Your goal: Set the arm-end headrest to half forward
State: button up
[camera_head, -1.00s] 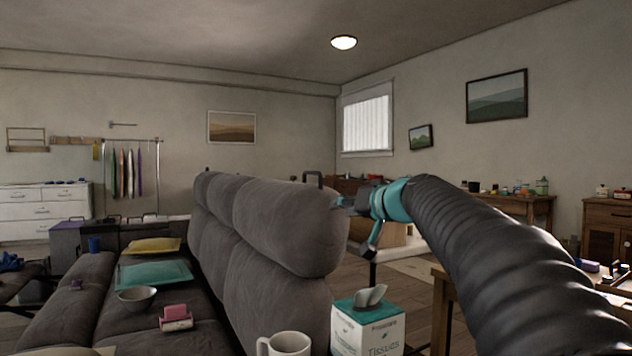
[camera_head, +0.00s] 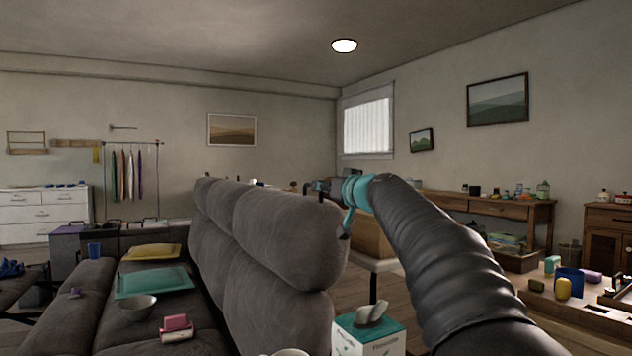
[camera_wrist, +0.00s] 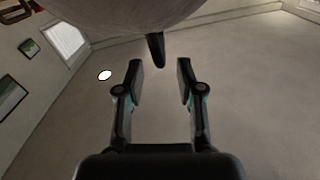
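The grey sofa has a row of padded headrests along its back. The nearest, end headrest (camera_head: 292,228) stands upright in the head view. My gripper (camera_head: 345,220) is just right of its upper rear edge; its fingers are small and partly hidden there. In the wrist view the headrest (camera_wrist: 150,14) fills the top edge, and a dark tab or handle (camera_wrist: 157,50) sticks out from it. My gripper (camera_wrist: 160,68) is open, with its two fingers apart on either side of the tab's line. I cannot tell how deep the tab lies between them.
A tissue box (camera_head: 370,336) and a mug rim (camera_head: 290,352) are low, in front of the sofa's end. The seat holds a bowl (camera_head: 137,305), a pink item (camera_head: 175,328) and cushions (camera_head: 155,281). A cluttered wooden table (camera_head: 560,312) stands at the right.

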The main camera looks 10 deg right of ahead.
jog(key=shift+p+x, duration=0.65)
jog(key=shift+x, duration=1.55)
grip_shut()
